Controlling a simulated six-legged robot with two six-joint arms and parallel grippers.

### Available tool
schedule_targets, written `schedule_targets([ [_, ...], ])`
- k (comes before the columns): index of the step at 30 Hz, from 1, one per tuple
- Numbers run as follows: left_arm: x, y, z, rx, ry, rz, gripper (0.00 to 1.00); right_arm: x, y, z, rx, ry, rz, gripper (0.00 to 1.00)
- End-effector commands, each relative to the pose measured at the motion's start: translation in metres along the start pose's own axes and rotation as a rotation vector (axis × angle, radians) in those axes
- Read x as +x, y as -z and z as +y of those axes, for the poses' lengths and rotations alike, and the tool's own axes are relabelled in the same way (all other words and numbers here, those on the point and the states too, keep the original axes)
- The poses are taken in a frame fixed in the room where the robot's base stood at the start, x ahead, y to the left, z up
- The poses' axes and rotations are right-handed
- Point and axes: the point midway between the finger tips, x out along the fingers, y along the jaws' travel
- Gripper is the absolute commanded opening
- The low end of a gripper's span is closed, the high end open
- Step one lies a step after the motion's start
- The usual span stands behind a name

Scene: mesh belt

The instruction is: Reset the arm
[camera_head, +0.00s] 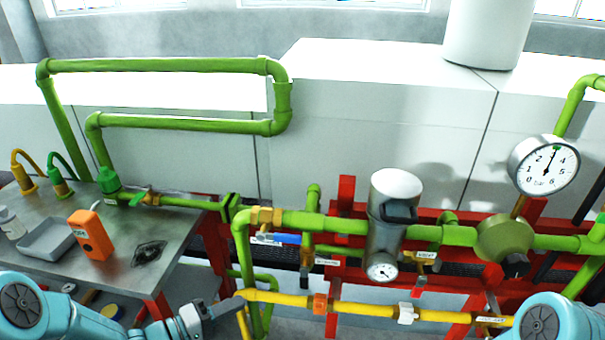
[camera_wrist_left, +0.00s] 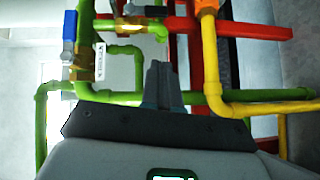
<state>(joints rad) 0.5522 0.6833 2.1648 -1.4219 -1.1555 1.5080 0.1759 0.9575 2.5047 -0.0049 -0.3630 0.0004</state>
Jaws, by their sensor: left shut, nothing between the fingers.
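My left gripper (camera_head: 222,306) is in the lower middle-left of the head view, in front of the green and yellow pipes. It is shut and holds nothing. In the left wrist view its fingers (camera_wrist_left: 162,82) are closed together, with green pipe behind them. My left arm comes in from the lower left, past the metal table. At the lower right of the head view only a blue joint of my right arm (camera_head: 545,322) shows; the right gripper is not in view.
A metal table (camera_head: 190,228) at left bears an orange box (camera_head: 90,235) and a grey tray (camera_head: 46,238). A yellow pipe (camera_head: 370,308) runs near the left gripper. Green pipes on a red frame (camera_head: 346,190) carry a pressure gauge (camera_head: 543,166) and a blue-handled valve (camera_wrist_left: 69,27).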

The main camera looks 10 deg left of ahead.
Motion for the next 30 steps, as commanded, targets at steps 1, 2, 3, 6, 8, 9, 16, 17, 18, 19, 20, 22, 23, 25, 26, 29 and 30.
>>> schedule_targets([
  [1,0.006,-0.005,0.002,0.002,-0.006,-0.019,0.00,0.000,0.000,0.000,0.000,0.000,0.000,0.43],
  [2,0.012,-0.011,0.003,0.000,-0.010,-0.037,0.00,0.000,0.000,0.000,0.000,0.000,0.000,0.43],
  [3,0.022,-0.022,0.004,-0.007,-0.017,-0.068,0.00,0.000,0.000,0.000,0.000,0.000,0.000,0.43],
  [6,0.053,-0.063,-0.005,-0.111,0.010,-0.111,0.00,0.000,0.000,0.000,0.000,0.000,0.000,0.43],
  [8,0.066,-0.080,-0.025,-0.150,0.097,-0.078,0.00,0.000,0.000,0.000,0.000,0.000,0.000,0.43],
  [9,0.071,-0.091,-0.042,-0.152,0.170,-0.058,0.00,0.000,0.000,0.000,0.000,0.000,0.000,0.43],
  [16,0.026,-0.172,-0.150,-0.010,0.755,-0.129,0.00,0.000,0.000,0.000,0.000,0.000,0.000,0.43],
  [17,0.012,-0.183,-0.161,0.013,0.832,-0.170,0.00,0.000,0.000,0.000,0.000,0.000,0.000,0.43],
  [18,-0.006,-0.195,-0.172,0.040,0.918,-0.225,0.00,0.000,0.000,0.000,0.000,0.000,0.000,0.43],
  [19,-0.019,-0.203,-0.178,0.055,0.971,-0.269,0.00,0.000,0.000,0.000,0.000,0.000,0.000,0.43],
  [20,-0.029,-0.209,-0.182,0.074,1.010,-0.311,0.00,0.000,0.000,0.000,0.000,0.000,0.000,0.43],
  [22,-0.046,-0.220,-0.186,0.118,1.065,-0.402,0.00,0.000,0.000,0.000,0.000,0.000,0.000,0.43],
  [23,-0.051,-0.223,-0.187,0.137,1.075,-0.438,0.00,0.000,0.000,0.000,0.000,0.000,0.000,0.43],
  [25,-0.056,-0.228,-0.188,0.187,1.078,-0.503,0.00,0.000,0.000,0.000,0.000,0.000,0.000,0.43],
  [26,-0.057,-0.229,-0.188,0.208,1.073,-0.525,0.00,0.000,0.000,0.000,0.000,0.000,0.000,0.43],
  [29,-0.057,-0.230,-0.188,0.253,1.059,-0.559,0.00,0.000,0.000,0.000,0.000,0.000,0.000,0.43],
  [30,-0.057,-0.229,-0.188,0.260,1.057,-0.562,0.00,0.000,0.000,0.000,0.000,0.000,0.000,0.43],
])
